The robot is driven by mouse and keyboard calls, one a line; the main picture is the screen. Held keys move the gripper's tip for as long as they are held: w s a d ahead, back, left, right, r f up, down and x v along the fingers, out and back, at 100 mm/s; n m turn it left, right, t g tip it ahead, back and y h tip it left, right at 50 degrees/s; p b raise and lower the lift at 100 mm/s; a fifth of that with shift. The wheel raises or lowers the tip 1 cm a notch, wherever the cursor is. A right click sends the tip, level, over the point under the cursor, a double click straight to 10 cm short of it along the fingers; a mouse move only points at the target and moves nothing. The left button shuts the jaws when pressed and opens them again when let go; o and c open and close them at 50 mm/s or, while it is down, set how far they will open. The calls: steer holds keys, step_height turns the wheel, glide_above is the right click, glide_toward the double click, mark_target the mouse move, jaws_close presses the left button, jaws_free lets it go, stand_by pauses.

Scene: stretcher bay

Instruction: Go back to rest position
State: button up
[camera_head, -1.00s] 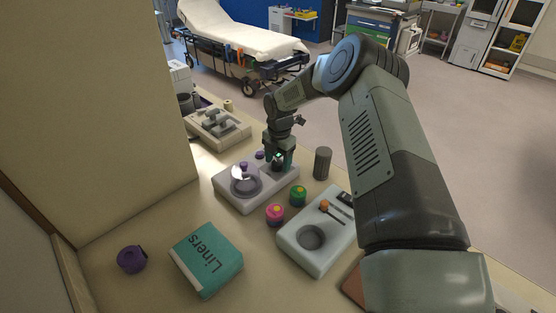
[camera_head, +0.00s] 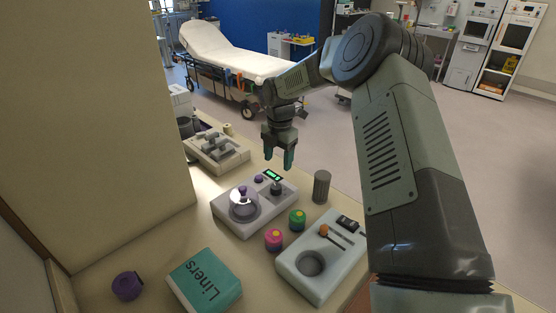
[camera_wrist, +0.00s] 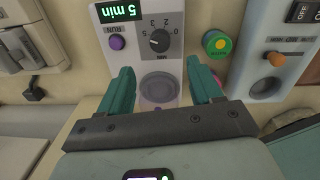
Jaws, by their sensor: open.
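My gripper (camera_head: 279,160) hangs in the air above the far side of the counter, fingers pointing down, open and empty. Below it is a white device (camera_head: 262,216) with a round clear-lidded well, a purple knob on the lid, a purple button, a dark dial (camera_head: 277,187) and a lit green display. In the wrist view the two teal fingers (camera_wrist: 163,92) are spread apart; the dial (camera_wrist: 159,41) shows above them, and the display (camera_wrist: 119,11) reads "5 min". The gripper touches nothing that I can see.
A dark cylinder (camera_head: 321,187) stands right of the device. Pink (camera_head: 273,239) and green (camera_head: 297,219) jars stand in front of it. A second white device (camera_head: 342,263), a teal Liners box (camera_head: 204,281) and a purple round item (camera_head: 127,285) are nearer. A tall panel (camera_head: 95,120) bounds the left.

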steer(key=s+d+r+m+t+h, duration=0.1)
steer(key=s+d+r+m, duration=0.2)
steer(key=s+r+m, duration=0.75)
steer(key=s+d+r+m+t+h, duration=0.1)
steer(key=s+d+r+m+t, duration=0.15)
steer(key=s+r, duration=0.85)
steer(key=s+d+r+m+t, duration=0.1)
steer(key=s+d+r+m, duration=0.1)
steer(key=s+m, duration=0.5)
steer(key=s+d+r+m+t+y, duration=0.1)
steer(key=s+d+r+m, duration=0.2)
steer(key=s+m, duration=0.4)
steer(key=s+r, duration=0.1)
steer(key=s, duration=0.3)
steer(key=shift+s+m+y, duration=0.2)
steer(key=shift+m+y, duration=0.1)
steer(key=shift+m, duration=0.1)
steer(key=shift+r, duration=0.15)
steer(key=shift+c, duration=0.5)
